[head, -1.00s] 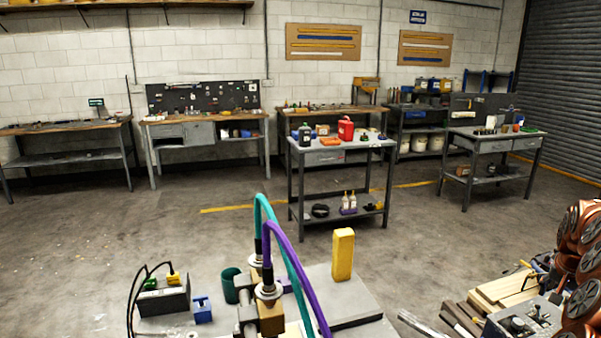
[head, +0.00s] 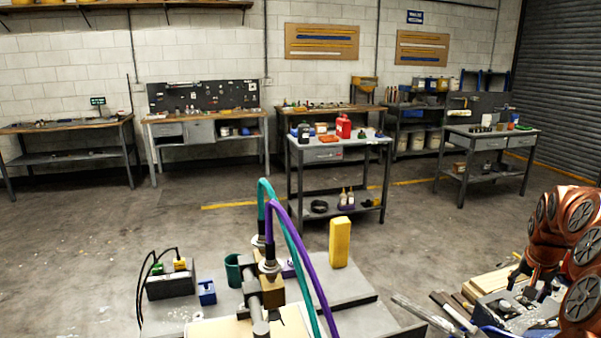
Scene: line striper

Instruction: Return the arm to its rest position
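My copper-coloured arm (head: 570,225) is folded at the right edge of the head view, with its large round joint caps showing. Its dark end, my gripper (head: 541,283), points down above the grey box of parts at the lower right. The gripper is small and dark here, and I cannot tell whether its fingers are apart or hold anything. Part of the arm is cut off by the picture's right edge.
In front stands a grey bench with a yellow block (head: 340,243), a teal hose (head: 265,200), a purple hose (head: 300,245), a black box (head: 170,281) and a blue block (head: 207,292). Wooden boards (head: 490,283) lie lower right. A grey cart (head: 340,155) stands beyond open floor.

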